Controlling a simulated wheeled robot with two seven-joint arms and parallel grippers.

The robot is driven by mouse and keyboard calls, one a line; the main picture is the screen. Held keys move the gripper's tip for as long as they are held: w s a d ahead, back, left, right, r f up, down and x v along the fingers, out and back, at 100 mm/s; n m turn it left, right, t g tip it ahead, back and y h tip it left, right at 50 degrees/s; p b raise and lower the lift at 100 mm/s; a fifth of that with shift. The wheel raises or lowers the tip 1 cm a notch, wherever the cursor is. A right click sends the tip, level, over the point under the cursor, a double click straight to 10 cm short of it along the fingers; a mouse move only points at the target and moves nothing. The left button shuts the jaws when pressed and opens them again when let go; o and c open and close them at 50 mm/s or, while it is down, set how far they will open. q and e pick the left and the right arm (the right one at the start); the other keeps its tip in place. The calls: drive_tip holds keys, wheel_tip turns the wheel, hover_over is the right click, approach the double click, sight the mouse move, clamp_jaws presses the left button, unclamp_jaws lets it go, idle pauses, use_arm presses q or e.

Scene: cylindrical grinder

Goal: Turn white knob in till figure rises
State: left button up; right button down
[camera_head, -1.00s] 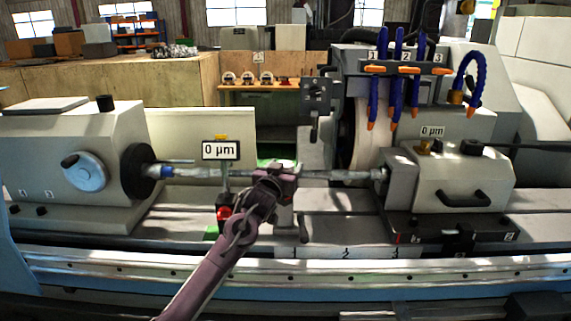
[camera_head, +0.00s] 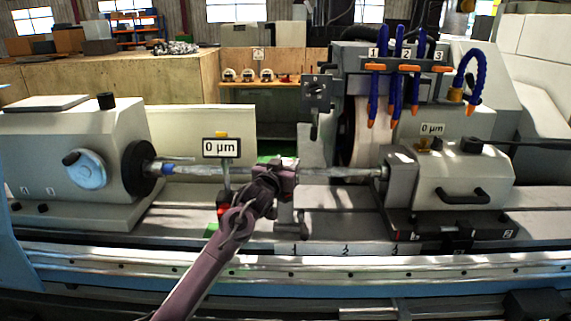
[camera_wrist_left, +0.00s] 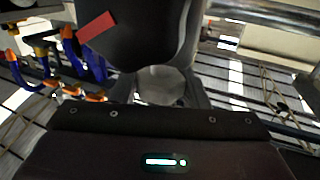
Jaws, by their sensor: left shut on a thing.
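My left gripper (camera_head: 276,180) reaches in from below to the middle of the grinder, at the slim support under the horizontal workpiece (camera_head: 340,173). In the left wrist view a pale, rounded piece (camera_wrist_left: 163,84), which looks like the white knob, sits right in front of my gripper's dark body. My left gripper is shut on it; its fingertips are hard to make out. In the head view my gripper hides the knob. My right gripper is not in view.
The left head (camera_head: 85,165) with its pale handwheel and the right head (camera_head: 465,180) hold the workpiece between them. The grinding wheel (camera_head: 367,130) and blue coolant hoses (camera_head: 397,75) stand behind on the right. A rail (camera_head: 400,265) runs along the front.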

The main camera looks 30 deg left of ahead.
use_arm(q)
drive_tip(key=m+h, duration=0.2)
drive_tip(key=shift+a+h+p, duration=0.15)
drive_tip(key=shift+h+p, duration=0.25)
drive_tip(key=shift+m+h, duration=0.6)
drive_tip(key=shift+h, duration=0.5)
drive_tip(key=shift+m+h+b, duration=0.3)
drive_tip(key=shift+m+h, duration=1.2)
drive_tip(key=shift+h, duration=0.8)
drive_tip(key=shift+g+h, duration=0.3)
drive_tip(key=o, duration=1)
drive_tip(key=shift+c, duration=0.2)
